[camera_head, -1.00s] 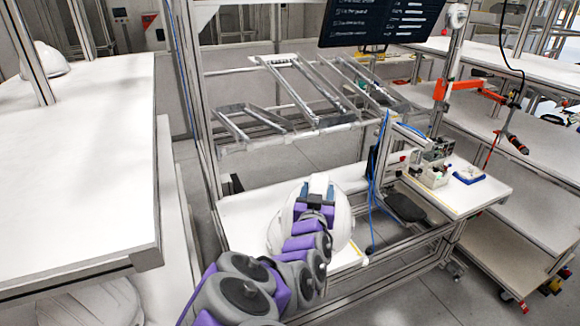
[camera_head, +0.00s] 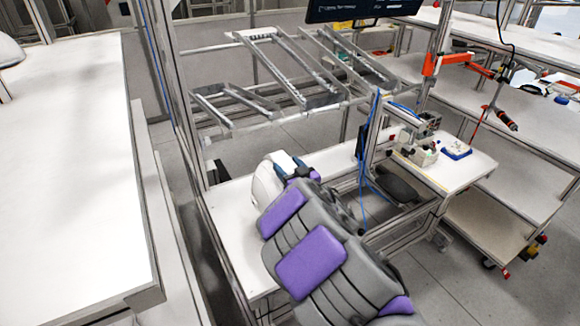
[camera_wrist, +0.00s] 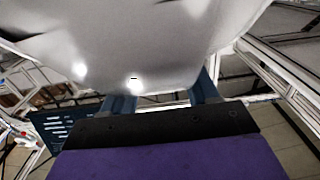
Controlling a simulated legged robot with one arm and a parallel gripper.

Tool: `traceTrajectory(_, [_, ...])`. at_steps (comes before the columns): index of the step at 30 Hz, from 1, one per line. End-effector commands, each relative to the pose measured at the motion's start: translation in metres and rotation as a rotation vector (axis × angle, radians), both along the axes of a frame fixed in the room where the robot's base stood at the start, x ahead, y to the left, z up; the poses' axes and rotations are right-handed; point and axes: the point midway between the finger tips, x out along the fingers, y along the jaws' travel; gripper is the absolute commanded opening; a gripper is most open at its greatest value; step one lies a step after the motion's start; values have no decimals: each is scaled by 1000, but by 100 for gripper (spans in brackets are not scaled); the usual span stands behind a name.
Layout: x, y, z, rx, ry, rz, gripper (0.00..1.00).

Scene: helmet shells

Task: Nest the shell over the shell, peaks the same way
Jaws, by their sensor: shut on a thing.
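My gripper (camera_head: 289,165) is shut on a white helmet shell (camera_head: 265,188), which is in front of the white workbench in the head view. My arm hides much of this shell. In the wrist view the same shell (camera_wrist: 150,50) fills the top of the picture, with my blue fingers (camera_wrist: 163,97) at its lower edge. Which way its peak points I cannot tell. Another white shell (camera_head: 9,51) is on the long white table at the left, cut off by the picture edge.
The long white table (camera_head: 75,170) has a broad bare top. The white workbench (camera_head: 228,225) has a metal rack (camera_head: 290,85) above it. A blue cable hangs beside an upright, near a small blue tray (camera_head: 456,149). Carts stand at the right.

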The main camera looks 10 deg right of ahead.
Motion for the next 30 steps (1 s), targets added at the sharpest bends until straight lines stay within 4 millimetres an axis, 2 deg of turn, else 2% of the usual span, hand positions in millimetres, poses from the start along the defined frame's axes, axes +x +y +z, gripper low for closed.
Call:
traceTrajectory(10, [-2,-12,1,13,0,-3,0])
traceTrajectory(21, [-1,-2,-33,4,1,-2,0])
traceTrajectory(30, [-1,-8,-60,8,1,-3,0])
